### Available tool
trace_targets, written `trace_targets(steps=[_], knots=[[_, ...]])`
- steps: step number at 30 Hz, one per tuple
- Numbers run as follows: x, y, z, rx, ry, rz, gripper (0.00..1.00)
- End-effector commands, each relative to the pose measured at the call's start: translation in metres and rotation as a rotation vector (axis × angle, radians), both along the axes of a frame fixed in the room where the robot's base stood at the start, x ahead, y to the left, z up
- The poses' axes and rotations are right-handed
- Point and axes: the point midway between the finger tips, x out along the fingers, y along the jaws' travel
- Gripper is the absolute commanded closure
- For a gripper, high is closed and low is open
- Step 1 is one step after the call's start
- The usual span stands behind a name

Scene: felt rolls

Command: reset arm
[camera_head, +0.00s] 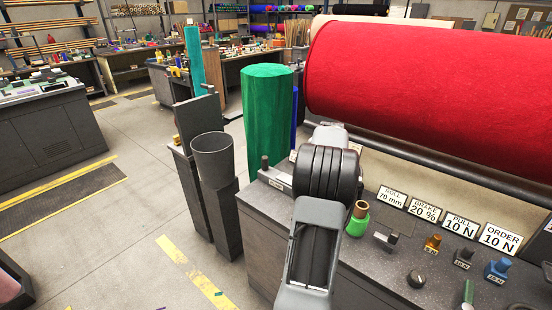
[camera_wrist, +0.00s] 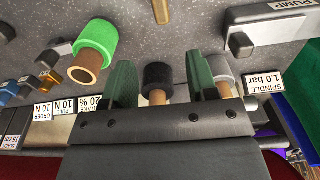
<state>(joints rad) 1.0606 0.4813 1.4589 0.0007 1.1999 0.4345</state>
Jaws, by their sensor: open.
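My arm (camera_head: 318,210) reaches over the dark speckled counter in the head view; its gripper end is hidden there. In the wrist view my gripper (camera_wrist: 162,82) shows two dark green fingers standing apart. A black-topped piece with a tan core (camera_wrist: 157,78) shows in the gap between them; I cannot tell whether it touches a finger. A grey-topped piece with a tan core (camera_wrist: 221,72) is just beside the right finger. A green piece with a tan core (camera_wrist: 92,50) is left of the fingers; it also shows beside my arm in the head view (camera_head: 357,221).
A large red felt roll (camera_head: 430,85) lies over the back of the counter (camera_head: 385,270). A green felt roll (camera_head: 267,115) stands behind my arm. Small weights (camera_head: 497,270) and label cards (camera_head: 461,226) line the right. A grey bin (camera_head: 212,158) stands left; the floor beyond is clear.

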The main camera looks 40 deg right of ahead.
Motion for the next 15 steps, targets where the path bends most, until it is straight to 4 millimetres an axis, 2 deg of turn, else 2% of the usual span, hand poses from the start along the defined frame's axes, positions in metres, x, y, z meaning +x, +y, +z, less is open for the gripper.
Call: trace_targets(steps=[8,10,12,14,15], knots=[[0.000,0.000,0.000,0.000,0.000,0.003,0.47],[0.001,-0.002,-0.002,-0.014,-0.007,0.053,0.47],[-0.005,0.009,-0.022,0.013,0.006,0.109,0.47],[-0.009,0.023,-0.027,0.020,0.009,0.158,0.47],[-0.006,0.039,-0.026,0.020,0.009,0.210,0.47]])
